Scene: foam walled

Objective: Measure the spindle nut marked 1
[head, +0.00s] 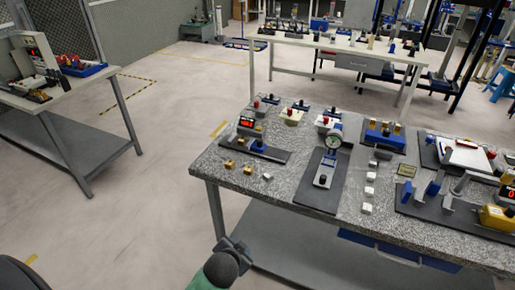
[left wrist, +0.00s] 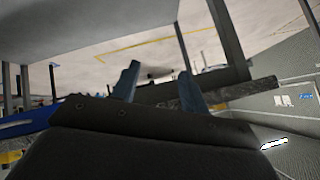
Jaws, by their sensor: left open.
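Small brass-coloured pieces (head: 228,164) and a small silver piece (head: 267,177) lie near the front left of the speckled grey table (head: 215,172). No number on them can be read, so I cannot tell which is the spindle nut marked 1. Behind them is a device with a red digital readout (head: 247,122) on a dark base. A dial gauge (head: 333,140) stands on a dark plate to their right. My left gripper (head: 236,246) is low beside the table's front left, apart from the pieces. Its fingers are spread and empty in the left wrist view (left wrist: 162,86).
Several pale blocks (head: 367,191) stand in a row right of the gauge plate. A clipboard (head: 466,154) and a yellow device (head: 497,217) are at the right. A blue drawer (head: 385,250) hangs under the front edge. Another workbench (head: 85,88) stands left, with open floor between.

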